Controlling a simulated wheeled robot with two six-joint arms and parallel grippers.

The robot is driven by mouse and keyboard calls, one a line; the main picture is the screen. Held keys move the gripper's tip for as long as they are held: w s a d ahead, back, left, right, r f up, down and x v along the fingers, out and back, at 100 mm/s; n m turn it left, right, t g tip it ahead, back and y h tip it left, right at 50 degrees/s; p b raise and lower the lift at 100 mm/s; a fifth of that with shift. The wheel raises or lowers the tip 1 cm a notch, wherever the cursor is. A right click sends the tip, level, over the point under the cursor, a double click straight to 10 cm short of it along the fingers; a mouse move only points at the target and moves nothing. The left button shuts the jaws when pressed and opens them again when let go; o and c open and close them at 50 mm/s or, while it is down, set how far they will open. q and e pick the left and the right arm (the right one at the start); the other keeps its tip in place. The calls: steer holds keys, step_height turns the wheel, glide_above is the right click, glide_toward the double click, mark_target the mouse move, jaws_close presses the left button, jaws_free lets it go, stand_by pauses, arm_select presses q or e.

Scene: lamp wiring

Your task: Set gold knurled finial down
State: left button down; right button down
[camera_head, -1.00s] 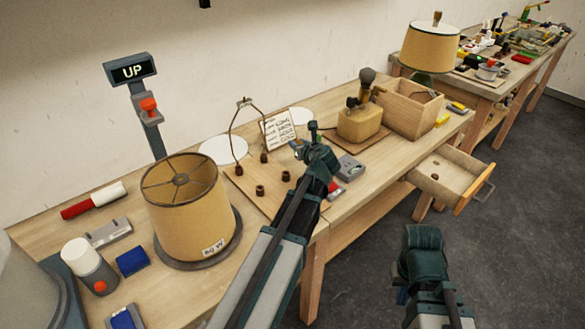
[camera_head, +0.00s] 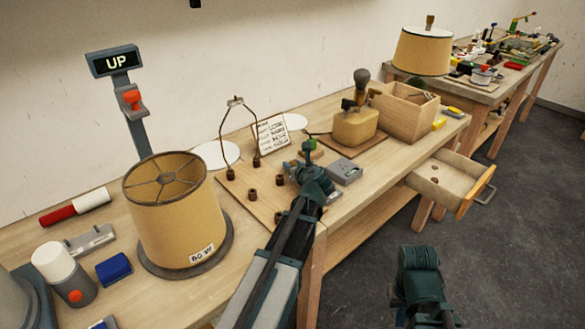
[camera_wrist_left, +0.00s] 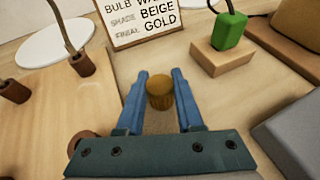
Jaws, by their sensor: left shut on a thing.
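A green block on a wooden base (camera_wrist_left: 222,50) and an order card (camera_wrist_left: 138,20) stand just beyond the fingers. Brown cups (camera_head: 253,194) stand on the board to the left, below a wire harp (camera_head: 236,125). A grey box (camera_head: 345,170) is close on the right. A drawer (camera_head: 455,183) stands open.

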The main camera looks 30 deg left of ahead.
arm_select(q)
steer(key=shift+f, duration=0.15)
steer(key=c, duration=0.5)
jaws_free()
steer(key=shift+c, duration=0.2)
steer(key=shift+s+d+r, duration=0.1)
steer(key=shift+s+r, duration=0.05)
steer(key=shift+r, duration=0.2)
steer(key=p+v, duration=0.4)
steer(key=v, duration=0.6)
steer(key=shift+s+d+r, duration=0.1)
steer(key=shift+s, duration=0.1)
steer(key=shift+s+d+r+p, duration=0.15)
steer(key=shift+s+d+p, duration=0.15)
steer(key=shift+s+d, duration=0.1)
steer(key=shift+o, duration=0.3)
